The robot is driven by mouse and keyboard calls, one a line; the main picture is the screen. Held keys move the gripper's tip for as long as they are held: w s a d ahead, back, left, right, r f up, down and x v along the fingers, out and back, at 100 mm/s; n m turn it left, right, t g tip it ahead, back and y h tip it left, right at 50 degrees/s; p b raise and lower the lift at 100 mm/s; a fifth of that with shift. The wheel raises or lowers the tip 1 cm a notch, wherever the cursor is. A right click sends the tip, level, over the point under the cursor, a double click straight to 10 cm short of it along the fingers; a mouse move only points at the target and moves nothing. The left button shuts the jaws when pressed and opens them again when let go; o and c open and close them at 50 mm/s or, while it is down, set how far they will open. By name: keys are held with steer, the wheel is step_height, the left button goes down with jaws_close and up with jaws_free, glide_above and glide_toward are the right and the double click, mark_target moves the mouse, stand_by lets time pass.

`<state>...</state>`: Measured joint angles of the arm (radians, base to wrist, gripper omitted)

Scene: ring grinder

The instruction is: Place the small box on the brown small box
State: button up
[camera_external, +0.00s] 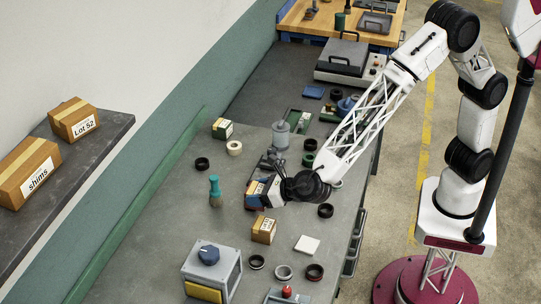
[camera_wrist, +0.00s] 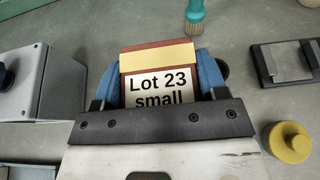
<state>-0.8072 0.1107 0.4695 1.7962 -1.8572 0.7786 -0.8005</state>
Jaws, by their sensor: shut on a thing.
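The small box (camera_wrist: 157,85), red-brown with a yellow band and a white label reading "Lot 23 small", is between the blue fingers of my gripper (camera_wrist: 160,78) in the wrist view. My gripper (camera_external: 258,193) is shut on it. In the external view the held box (camera_external: 254,187) is partly covered by the gripper; its height above the bench is hard to tell. The brown small box (camera_external: 264,230) with a white label sits on the grey bench, just in front of my gripper in the picture and apart from it. I cannot make it out in the wrist view.
A grey machine with a blue knob (camera_external: 211,268) stands left of the brown box. A teal brush (camera_external: 215,190) stands upright behind it. A white block (camera_external: 307,244) and several dark rings (camera_external: 325,210) lie around. A shelf (camera_external: 101,143) holds two larger boxes.

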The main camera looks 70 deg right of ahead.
mark_target(264, 224)
steer(key=s+a+r, duration=0.1)
steer(key=r, duration=0.1)
steer(key=s+a+r, duration=0.1)
steer(key=s+a, duration=0.1)
steer(key=shift+a+r, duration=0.2)
steer(key=shift+r, duration=0.15)
steer(key=shift+f, duration=0.1)
steer(key=shift+f, duration=1.95)
steer(key=shift+f, duration=2)
steer(key=shift+f, duration=0.1)
steer(key=o, duration=1.1)
